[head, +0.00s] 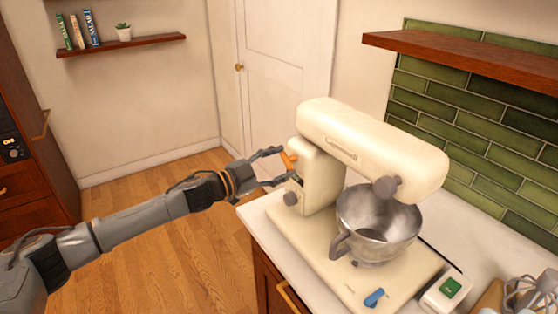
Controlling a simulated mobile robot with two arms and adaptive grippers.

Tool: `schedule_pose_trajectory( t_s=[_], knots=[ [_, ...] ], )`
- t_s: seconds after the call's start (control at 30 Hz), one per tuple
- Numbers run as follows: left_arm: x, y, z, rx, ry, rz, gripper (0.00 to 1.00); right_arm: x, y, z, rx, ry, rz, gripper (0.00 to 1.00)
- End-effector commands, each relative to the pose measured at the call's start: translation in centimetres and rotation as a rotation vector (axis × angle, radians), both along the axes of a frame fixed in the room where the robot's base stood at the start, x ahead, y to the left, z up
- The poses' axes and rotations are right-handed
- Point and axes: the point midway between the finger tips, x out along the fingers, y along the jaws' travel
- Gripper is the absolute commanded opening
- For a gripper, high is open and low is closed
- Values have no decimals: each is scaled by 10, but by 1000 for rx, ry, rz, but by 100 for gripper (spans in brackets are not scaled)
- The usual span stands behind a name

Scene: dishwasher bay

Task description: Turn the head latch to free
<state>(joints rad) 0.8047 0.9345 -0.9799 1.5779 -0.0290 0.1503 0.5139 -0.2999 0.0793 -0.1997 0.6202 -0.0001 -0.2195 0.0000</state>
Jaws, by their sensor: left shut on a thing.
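A cream stand mixer (320,160) stands on the white counter with its head level above a metal bowl (377,222). An orange head latch (289,160) sticks out from the left side of its column. My left gripper (281,165) reaches in from the left and is shut on the head latch, with its fingers on either side of it. A grey knob (291,198) sits lower on the column, below the gripper. My right gripper is not in view.
A blue lever (374,297) lies at the front of the mixer base. A box with a green switch (450,287) and a wire whisk (535,290) are at the right. A wooden shelf (470,58) overhangs the counter. The floor at the left is clear.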

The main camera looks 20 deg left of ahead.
Motion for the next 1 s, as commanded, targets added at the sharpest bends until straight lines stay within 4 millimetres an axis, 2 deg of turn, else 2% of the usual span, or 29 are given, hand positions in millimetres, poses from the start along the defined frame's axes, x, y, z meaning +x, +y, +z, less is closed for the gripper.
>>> schedule_pose_trajectory(
  t_s=[0.6, 1.0],
  knots=[
    [-1, -1, -3, 455, -356, 1, 23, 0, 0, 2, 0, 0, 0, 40],
    [-1, -2, -4, 664, -519, 0, 23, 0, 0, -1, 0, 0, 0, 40]
  ],
)
